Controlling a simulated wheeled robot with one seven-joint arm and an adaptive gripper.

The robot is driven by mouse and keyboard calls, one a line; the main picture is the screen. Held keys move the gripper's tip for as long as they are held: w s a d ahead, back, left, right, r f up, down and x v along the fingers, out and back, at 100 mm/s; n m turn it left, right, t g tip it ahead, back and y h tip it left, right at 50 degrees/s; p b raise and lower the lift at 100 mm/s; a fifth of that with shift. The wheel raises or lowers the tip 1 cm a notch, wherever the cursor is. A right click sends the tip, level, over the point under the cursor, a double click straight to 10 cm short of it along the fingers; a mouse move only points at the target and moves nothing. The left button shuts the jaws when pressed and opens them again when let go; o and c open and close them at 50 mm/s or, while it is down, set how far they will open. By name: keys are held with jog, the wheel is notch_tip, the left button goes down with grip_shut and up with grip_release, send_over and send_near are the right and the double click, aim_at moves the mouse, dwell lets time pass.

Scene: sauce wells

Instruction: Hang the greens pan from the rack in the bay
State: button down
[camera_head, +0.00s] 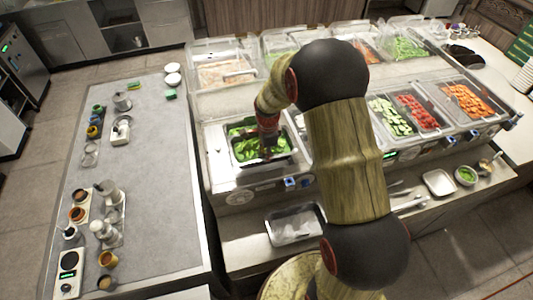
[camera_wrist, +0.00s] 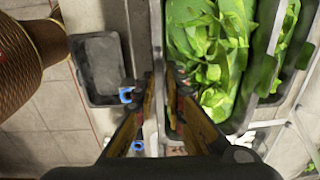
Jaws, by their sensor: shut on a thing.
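The greens pan (camera_head: 263,163) is a dark-rimmed pan full of green leaves, in the front left bay of the steel counter. In the wrist view the greens pan (camera_wrist: 228,127) fills the upper right, and its long side wall runs up between my fingers. My gripper (camera_head: 267,148) reaches down to the pan from above. In the wrist view my gripper (camera_wrist: 160,75) is shut on the pan's rim. The leaves look level. I cannot tell whether the pan rests on the bay's edges or is a little above them. No separate rack shows clearly under the pan.
An empty metal tray (camera_head: 296,224) lies on the lower shelf in front. Pans of cucumber (camera_head: 390,115), tomato (camera_head: 416,110) and carrot (camera_head: 467,101) stand to the right, behind my arm. A grey table (camera_head: 155,190) at left holds several cups and small appliances.

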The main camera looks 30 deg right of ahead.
aim_at(267, 172)
jog(key=shift+f+b, duration=2.25)
jog(key=shift+f, duration=1.3)
jog(key=shift+s+a+f+b, duration=0.1)
jog(key=shift+s+f+b, duration=0.1)
jog(key=shift+f+b, duration=0.3)
jog(key=c, duration=1.8)
grip_release()
jog(key=shift+f, duration=0.25)
jog(key=shift+o, duration=0.2)
jog(key=shift+w+r, duration=0.1)
jog(key=shift+r, duration=0.1)
jog(key=shift+w+r, duration=0.1)
jog(key=shift+r, duration=0.25)
notch_tip(267, 172, up, 11)
jog(key=shift+s, duration=0.35)
jog(key=shift+r, duration=0.1)
